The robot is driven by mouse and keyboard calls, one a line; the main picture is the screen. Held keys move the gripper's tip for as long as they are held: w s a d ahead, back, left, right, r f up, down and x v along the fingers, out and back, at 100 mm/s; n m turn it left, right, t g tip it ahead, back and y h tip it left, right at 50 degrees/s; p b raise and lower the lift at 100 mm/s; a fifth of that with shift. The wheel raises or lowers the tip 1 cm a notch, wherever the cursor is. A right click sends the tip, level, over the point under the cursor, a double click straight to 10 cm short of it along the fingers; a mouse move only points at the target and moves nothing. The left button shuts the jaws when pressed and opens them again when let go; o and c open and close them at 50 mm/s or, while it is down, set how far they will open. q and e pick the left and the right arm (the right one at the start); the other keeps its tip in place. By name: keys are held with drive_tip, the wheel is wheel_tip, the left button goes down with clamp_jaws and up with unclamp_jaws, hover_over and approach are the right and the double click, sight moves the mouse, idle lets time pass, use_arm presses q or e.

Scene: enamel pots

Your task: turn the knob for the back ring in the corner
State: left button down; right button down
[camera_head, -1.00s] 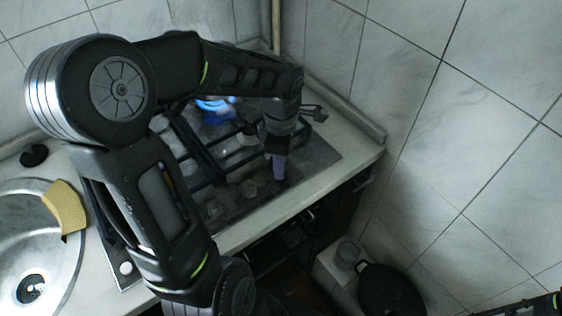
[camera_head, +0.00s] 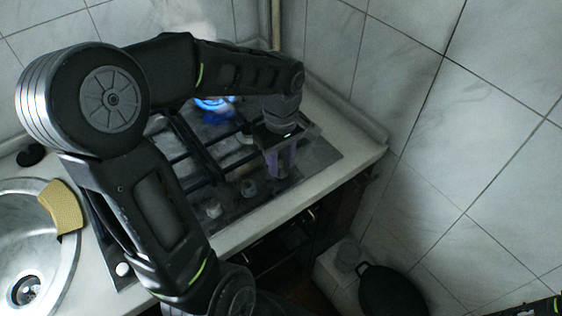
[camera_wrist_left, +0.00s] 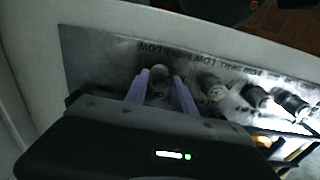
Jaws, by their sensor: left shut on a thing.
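The gas hob (camera_head: 318,157) stands in the corner with a row of knobs along its front edge. My left gripper (camera_head: 282,163) points down over the right end of that row. In the left wrist view, its two purple fingers (camera_wrist_left: 160,90) stand on either side of a dark round knob (camera_wrist_left: 158,80) and are shut on it. Other knobs, such as one with a pale top (camera_wrist_left: 216,91), stand to its right there. A blue flame (camera_head: 214,104) burns at a back ring, partly hidden by my left arm.
A steel sink (camera_head: 62,262) with a yellow sponge (camera_head: 62,207) on its rim is at the left. Tiled walls close in behind and to the right of the hob. A dark pan (camera_head: 391,290) is low at the bottom right.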

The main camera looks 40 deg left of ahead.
use_arm(q)
drive_tip(key=m, duration=0.6)
drive_tip(key=shift+m, duration=0.3)
drive_tip(key=m, duration=0.3)
drive_tip(key=shift+m, duration=0.3)
drive_tip(key=m, duration=0.3)
drive_tip(key=shift+m, duration=0.3)
drive_tip(key=m+p, duration=0.1)
drive_tip(key=m, duration=0.5)
drive_tip(key=m+p, duration=0.1)
drive_tip(key=m, duration=0.6)
drive_tip(key=c, duration=1)
unclamp_jaws()
drive_tip(key=shift+c, duration=0.2)
